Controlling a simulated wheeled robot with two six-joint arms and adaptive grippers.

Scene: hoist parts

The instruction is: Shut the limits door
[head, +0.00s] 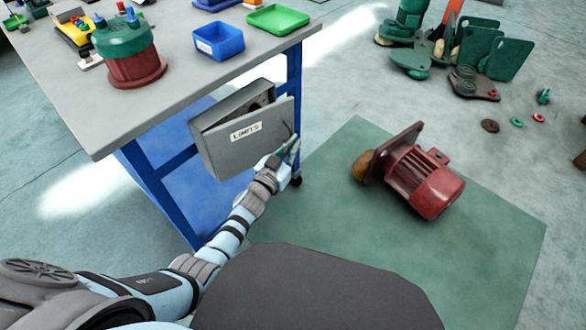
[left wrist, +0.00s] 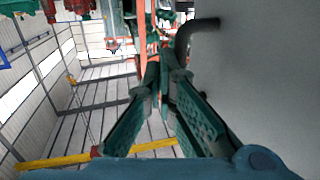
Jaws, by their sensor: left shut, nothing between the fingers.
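The limits door (head: 235,150) is a grey panel with a "LIMITS" label on a grey box (head: 232,102) at the side of the blue-framed table. The door stands ajar, and a dark gap shows along its top right. My left gripper (head: 293,147) is at the door's right edge, by its dark handle. In the left wrist view the gripper (left wrist: 162,78) has its fingers together with nothing between them. The curved handle (left wrist: 190,38) and the grey door face (left wrist: 265,70) are just right of the fingertips; contact is unclear. My right gripper is out of view.
The grey tabletop (head: 190,82) above holds a green and red part (head: 130,55), a blue bin (head: 219,41) and a green tray (head: 278,19). A red motor (head: 420,178) lies on the green mat (head: 400,260). Green parts stand on the floor farther back.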

